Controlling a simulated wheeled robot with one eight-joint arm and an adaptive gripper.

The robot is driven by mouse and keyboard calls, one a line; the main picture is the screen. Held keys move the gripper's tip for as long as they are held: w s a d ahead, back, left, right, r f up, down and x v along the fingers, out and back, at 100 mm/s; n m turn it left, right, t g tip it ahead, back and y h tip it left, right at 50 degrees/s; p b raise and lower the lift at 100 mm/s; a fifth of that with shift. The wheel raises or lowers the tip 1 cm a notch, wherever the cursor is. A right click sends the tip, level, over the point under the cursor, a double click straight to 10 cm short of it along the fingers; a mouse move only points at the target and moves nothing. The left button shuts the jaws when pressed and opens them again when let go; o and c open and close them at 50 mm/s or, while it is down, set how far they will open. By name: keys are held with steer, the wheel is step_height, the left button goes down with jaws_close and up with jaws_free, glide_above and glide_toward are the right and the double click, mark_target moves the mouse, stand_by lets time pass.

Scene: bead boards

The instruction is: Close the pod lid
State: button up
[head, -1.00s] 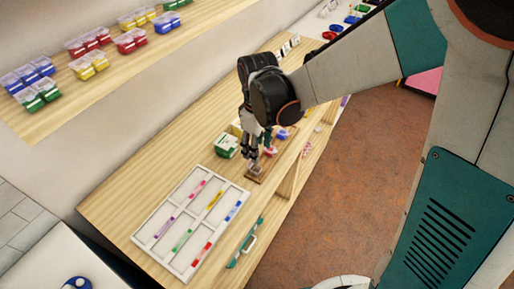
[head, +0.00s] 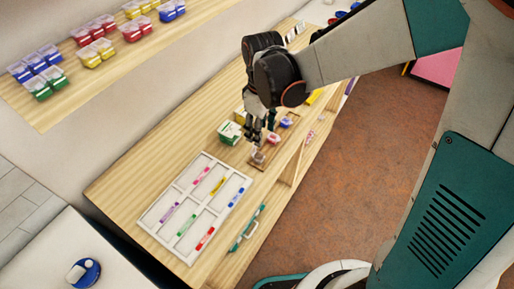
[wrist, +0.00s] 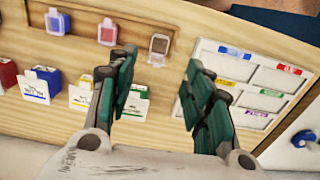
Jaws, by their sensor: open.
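A wooden board (head: 275,144) on the bench bears a row of pods. The nearest pod (head: 259,157) is clear with a brownish look; it also shows in the wrist view (wrist: 159,45), with a pale flap at its lower edge. I cannot tell for sure how far its lid is tilted. A pink-red pod (wrist: 107,33) and a blue-purple pod (wrist: 56,22) sit along the same board. My gripper (head: 258,138) is open and empty, close above the nearest pod; in the wrist view its teal fingers (wrist: 160,66) are spread, with that pod beyond the gap.
A white sectioned tray (head: 180,190) with coloured strips lies next to the board. Several colour-marked boxes stand along the other side, among them a green one (head: 230,132). A teal handled item (head: 249,229) lies by the bench edge. A shelf (head: 98,66) holds more pods.

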mark_target(254, 149)
stand_by(0.3)
steer(key=shift+c, duration=0.7)
steer(key=w+a+y, duration=0.1)
steer(key=w+a+r+t+p, duration=0.1)
steer(key=a, duration=0.1)
steer(key=w+a+r+t+y, duration=0.1)
steer(key=shift+w+a+r+y+p, duration=0.2)
steer(key=shift+a+y+p, duration=0.1)
steer(key=shift+p, duration=0.1)
jaws_close()
steer(key=b+x, duration=0.3)
steer(key=x, duration=0.7)
steer(key=shift+w+a, duration=0.1)
steer(key=shift+s+d+r, duration=0.15)
steer(key=shift+s+d, duration=0.8)
steer(key=shift+d, duration=0.25)
steer(key=shift+s+d, duration=0.3)
steer(key=shift+d, duration=0.05)
steer(key=shift+d+b, duration=0.1)
steer(key=shift+b, duration=0.25)
